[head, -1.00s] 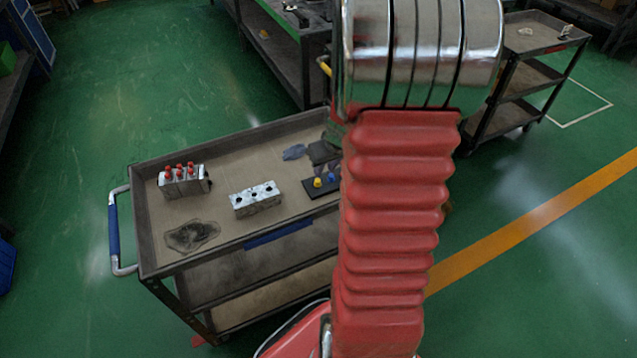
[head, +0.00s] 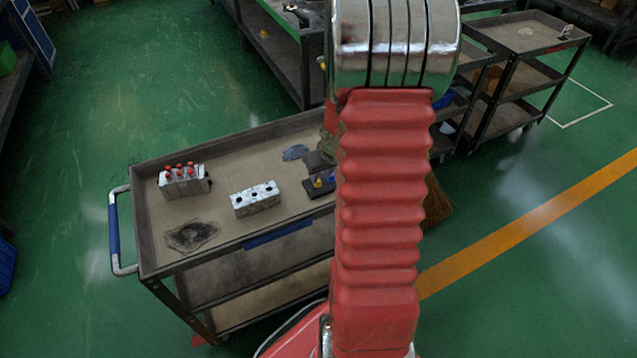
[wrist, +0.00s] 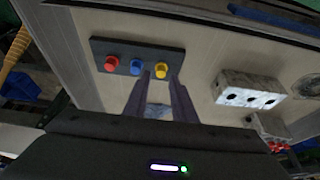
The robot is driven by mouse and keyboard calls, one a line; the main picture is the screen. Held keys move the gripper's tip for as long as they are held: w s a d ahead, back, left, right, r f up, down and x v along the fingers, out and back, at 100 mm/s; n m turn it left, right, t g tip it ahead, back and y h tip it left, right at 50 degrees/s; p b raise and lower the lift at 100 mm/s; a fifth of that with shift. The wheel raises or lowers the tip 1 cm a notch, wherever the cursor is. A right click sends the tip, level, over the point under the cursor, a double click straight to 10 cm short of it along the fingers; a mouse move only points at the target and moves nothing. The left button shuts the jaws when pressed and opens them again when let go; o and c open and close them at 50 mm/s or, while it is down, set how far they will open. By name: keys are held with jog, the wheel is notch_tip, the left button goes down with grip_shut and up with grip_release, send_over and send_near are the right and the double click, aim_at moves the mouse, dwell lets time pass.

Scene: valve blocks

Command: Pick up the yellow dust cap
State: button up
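The yellow dust cap (wrist: 161,70) sits on a dark plate (wrist: 123,51) in the wrist view, at the end of a row beside a blue cap (wrist: 136,67) and a red cap (wrist: 111,63). My gripper (wrist: 160,84) is open, its two dark fingers pointing toward the yellow cap, which shows between their tips. I cannot tell how far the tips are from it. In the head view the yellow cap (head: 318,183) shows just below my dark gripper (head: 317,170). The red cap is hidden there by my arm.
A metal block with dark holes (head: 256,200) stands on the cart (head: 150,205), left of the plate. A block with red caps (head: 183,181) stands farther left. A dark stain (head: 191,236) marks the front left. A blue-grey cloth (head: 295,152) lies behind the plate.

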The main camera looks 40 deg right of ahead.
aim_at(319, 182)
jog(key=shift+x, duration=1.9)
jog(key=shift+a, duration=0.1)
jog(key=shift+c, duration=0.4)
jog(key=c, duration=0.5)
jog(key=shift+r, duration=0.1)
jog(key=shift+r, duration=4.95)
